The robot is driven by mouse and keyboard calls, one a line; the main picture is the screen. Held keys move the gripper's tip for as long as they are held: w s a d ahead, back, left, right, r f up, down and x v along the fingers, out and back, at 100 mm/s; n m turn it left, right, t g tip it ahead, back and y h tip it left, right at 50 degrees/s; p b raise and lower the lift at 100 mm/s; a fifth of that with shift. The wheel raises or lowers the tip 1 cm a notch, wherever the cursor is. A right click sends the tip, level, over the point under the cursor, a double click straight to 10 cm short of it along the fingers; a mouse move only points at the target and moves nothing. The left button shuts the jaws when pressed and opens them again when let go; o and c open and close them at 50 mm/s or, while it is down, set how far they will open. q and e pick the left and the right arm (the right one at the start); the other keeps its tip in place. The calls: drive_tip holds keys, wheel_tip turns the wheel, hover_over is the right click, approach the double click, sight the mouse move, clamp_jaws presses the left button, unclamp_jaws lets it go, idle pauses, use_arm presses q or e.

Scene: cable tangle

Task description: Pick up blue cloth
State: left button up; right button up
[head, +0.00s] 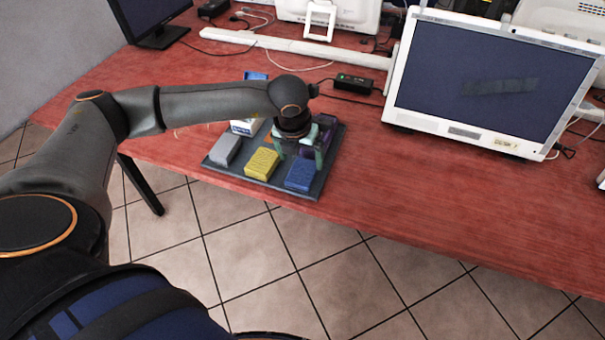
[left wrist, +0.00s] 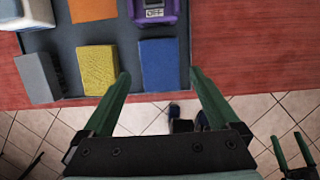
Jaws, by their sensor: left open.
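The blue cloth (head: 300,174) is a folded, block-shaped bundle at the front right corner of a dark tray (head: 210,161). It also shows in the left wrist view (left wrist: 159,56). My left gripper (head: 301,152) is open and empty above the front right part of the tray. In the left wrist view its green fingertips (left wrist: 160,74) are apart, one to each side of the cloth's lower part in the picture. I cannot tell the height between them. A second gripper, my right one (left wrist: 289,136), shows at the lower right of that view with its fingers apart and nothing between them.
A yellow block (head: 262,163) and a grey block (head: 225,150) sit left of the cloth. A purple item (left wrist: 155,10) lies behind it, and an orange one (left wrist: 92,9) behind the yellow. A monitor (head: 490,80) stands right. The red table (head: 400,185) is clear front right.

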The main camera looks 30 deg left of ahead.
sight(302, 172)
use_arm(q)
drive_tip(key=x, duration=0.5)
drive_tip(key=shift+s+f, duration=0.3)
drive_tip(key=shift+f, duration=0.2)
drive_tip(key=c, duration=1.1)
drive_tip(key=shift+r, duration=0.15)
